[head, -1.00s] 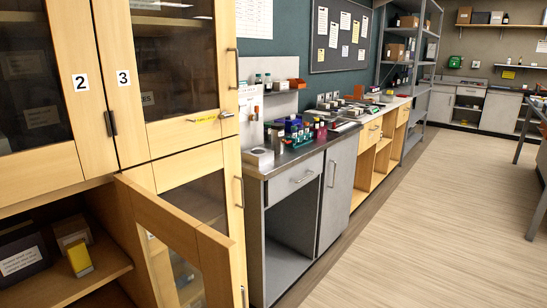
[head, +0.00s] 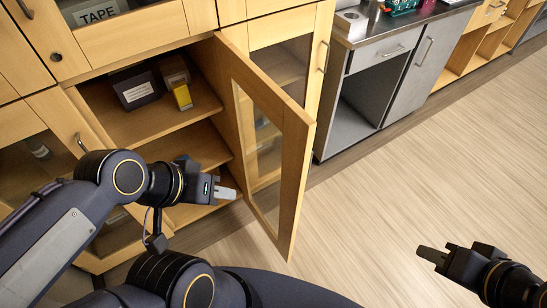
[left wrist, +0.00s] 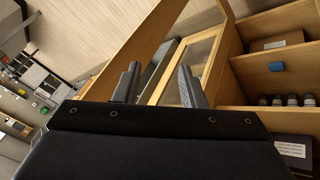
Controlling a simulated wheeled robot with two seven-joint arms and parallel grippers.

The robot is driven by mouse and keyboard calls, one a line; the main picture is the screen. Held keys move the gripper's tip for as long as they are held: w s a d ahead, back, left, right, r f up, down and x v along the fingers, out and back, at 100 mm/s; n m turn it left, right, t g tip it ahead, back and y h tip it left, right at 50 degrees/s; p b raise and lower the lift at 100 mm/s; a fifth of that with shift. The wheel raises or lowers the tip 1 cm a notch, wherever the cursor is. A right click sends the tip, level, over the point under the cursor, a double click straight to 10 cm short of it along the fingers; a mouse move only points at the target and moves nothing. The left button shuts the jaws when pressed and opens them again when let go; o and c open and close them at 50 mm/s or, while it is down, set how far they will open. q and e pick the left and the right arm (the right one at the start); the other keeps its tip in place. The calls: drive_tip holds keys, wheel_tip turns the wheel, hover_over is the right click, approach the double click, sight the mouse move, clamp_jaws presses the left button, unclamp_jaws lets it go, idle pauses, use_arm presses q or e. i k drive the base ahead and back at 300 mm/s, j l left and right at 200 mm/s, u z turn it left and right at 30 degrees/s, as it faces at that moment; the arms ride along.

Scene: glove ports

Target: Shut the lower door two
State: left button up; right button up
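The lower door two (head: 292,180) is a light wooden frame with a glass pane. It stands swung out from its cabinet, and the shelves behind it are exposed. My left gripper (head: 229,193) is in front of the open cabinet, left of the door's inner side. The left wrist view shows its two fingers (left wrist: 158,86) apart with nothing held between them. A wooden door frame (left wrist: 140,48) passes beyond the fingers in that view. My right gripper (head: 430,255) is above the floor, right of the door and apart from it; its finger gap is unclear.
The cabinet shelves hold a dark labelled box (head: 136,90) and a yellow box (head: 182,96). Several small bottles (left wrist: 285,100) show in the left wrist view. A grey bench (head: 380,80) stands right of the cabinets. The floor (head: 390,180) right of the door is clear.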

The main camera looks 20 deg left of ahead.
sight(276, 203)
drive_tip(key=i+l+u, duration=0.2)
drive_tip(key=u, duration=0.25)
drive_tip(key=i+l+u, duration=0.1)
drive_tip(key=l+u, duration=0.4)
drive_tip(key=i+l+u, duration=0.1)
drive_tip(key=l+u, duration=0.65)
drive_tip(key=u, duration=0.15)
drive_tip(key=l+u, duration=0.2)
drive_tip(key=u, duration=0.15)
drive_tip(key=k+j, duration=0.1)
drive_tip(key=j, duration=0.15)
drive_tip(key=k+j, duration=0.15)
drive_tip(key=j, duration=0.1)
